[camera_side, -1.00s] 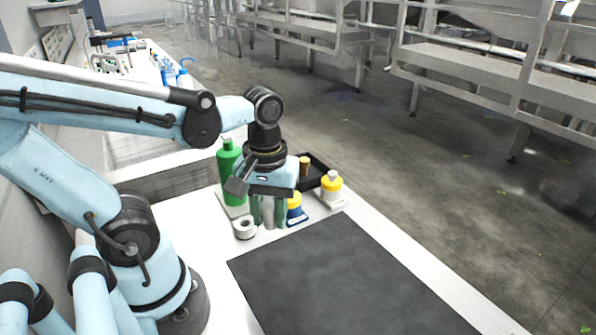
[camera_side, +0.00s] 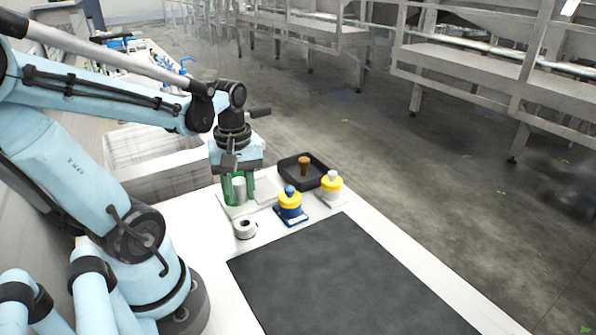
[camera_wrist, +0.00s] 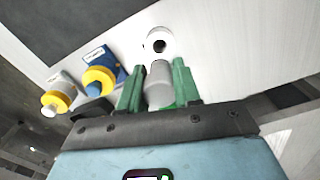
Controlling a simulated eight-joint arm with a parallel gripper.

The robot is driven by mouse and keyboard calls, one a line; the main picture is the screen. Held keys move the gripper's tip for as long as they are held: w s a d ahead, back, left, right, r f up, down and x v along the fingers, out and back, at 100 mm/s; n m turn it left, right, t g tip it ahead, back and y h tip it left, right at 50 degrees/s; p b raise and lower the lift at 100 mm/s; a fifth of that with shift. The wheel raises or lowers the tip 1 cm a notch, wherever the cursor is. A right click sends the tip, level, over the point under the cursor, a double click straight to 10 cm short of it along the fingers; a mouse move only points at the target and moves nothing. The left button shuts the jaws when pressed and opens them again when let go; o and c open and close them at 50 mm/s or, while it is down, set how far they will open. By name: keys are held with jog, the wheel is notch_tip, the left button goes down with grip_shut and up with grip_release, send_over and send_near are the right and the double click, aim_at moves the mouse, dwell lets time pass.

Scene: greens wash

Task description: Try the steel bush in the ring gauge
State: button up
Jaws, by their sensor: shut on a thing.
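My gripper (camera_side: 239,190) has green fingers, which are shut on a plain grey cylinder, the steel bush (camera_side: 240,187). In the wrist view the steel bush (camera_wrist: 159,82) stands out between the two fingers (camera_wrist: 158,88). A short pale ring with a dark hole, which looks like the ring gauge (camera_side: 244,236), stands on the white bench in front of my gripper. The ring gauge (camera_wrist: 160,34) also shows beyond the bush in the wrist view. The bush and ring look apart. I cannot tell whether the bush touches the surface below.
A blue-and-yellow piece (camera_side: 289,206) and a white-and-yellow piece (camera_side: 331,186) stand right of my gripper. Behind them is a black tray (camera_side: 318,164) with a brown-topped piece (camera_side: 304,164). A pale plate (camera_side: 266,191) lies near my fingers. The dark mat (camera_side: 340,280) is clear.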

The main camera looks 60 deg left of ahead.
aim_at(241, 202)
jog(key=shift+f, duration=2.45)
jog(key=shift+f, duration=0.6)
jog(key=shift+r, duration=0.7)
dwell(0.8)
jog(key=shift+f, duration=0.7)
dwell(1.8)
jog(key=shift+d+r, duration=0.1)
jog(key=shift+r, duration=0.15)
dwell(0.6)
